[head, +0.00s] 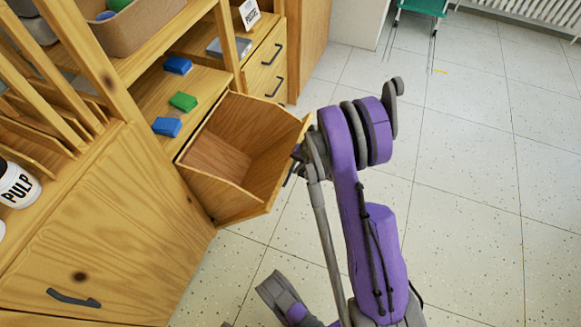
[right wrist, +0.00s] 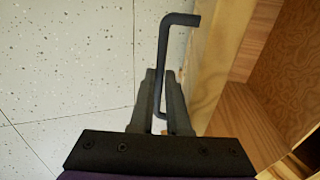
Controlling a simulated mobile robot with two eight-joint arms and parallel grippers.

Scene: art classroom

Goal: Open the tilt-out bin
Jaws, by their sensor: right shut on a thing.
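The tilt-out bin (head: 219,195) is a light wooden box in the cabinet front. In the head view it is tilted outward, its top open and its inside bare. My right gripper (head: 298,158) is at the outer side of the bin's front panel, partly hidden by my arm. In the right wrist view, my right gripper (right wrist: 160,88) is shut on the dark bar handle (right wrist: 163,48), beside the bin's wooden front edge (right wrist: 225,55). The handle is mostly hidden in the head view.
Another wooden front with a dark handle (head: 73,298) is closed at lower left. Blue and green blocks (head: 183,102) lie on the shelf beside the bin. A white PULP tub (head: 17,185) stands at left. The tiled floor (head: 465,190) on the right is clear.

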